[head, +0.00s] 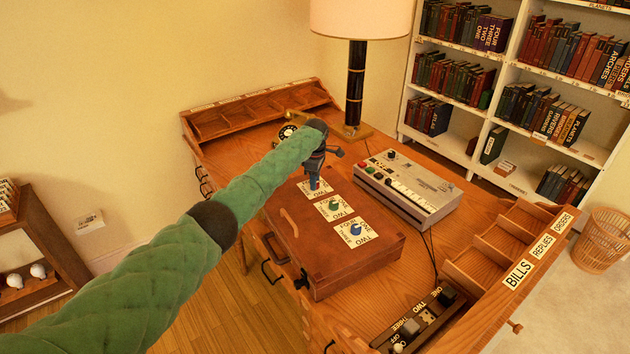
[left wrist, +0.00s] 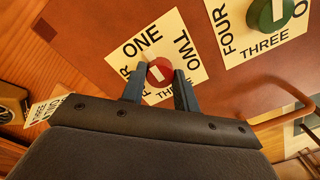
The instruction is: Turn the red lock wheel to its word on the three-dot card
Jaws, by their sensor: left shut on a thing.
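A brown case (head: 345,262) lies on the desk with three lock wheels on its lid, each on a white card with number words. The red lock wheel (left wrist: 160,70) is at the far end, on its card (left wrist: 190,52) reading ONE, TWO, THREE and a partly covered FOUR. My left gripper (left wrist: 159,88) is shut on the red wheel, one finger on each side; in the head view the gripper (head: 314,184) hides the wheel. I cannot make out a three-dot card. My right gripper is not in view.
The green wheel (head: 334,205) and blue wheel (head: 355,228) sit nearer on the lid. A grey console (head: 408,188) stands to the right, a lamp (head: 356,85) behind. A small worded card (left wrist: 45,112) lies beyond the case. A switch box (head: 420,322) is at the front.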

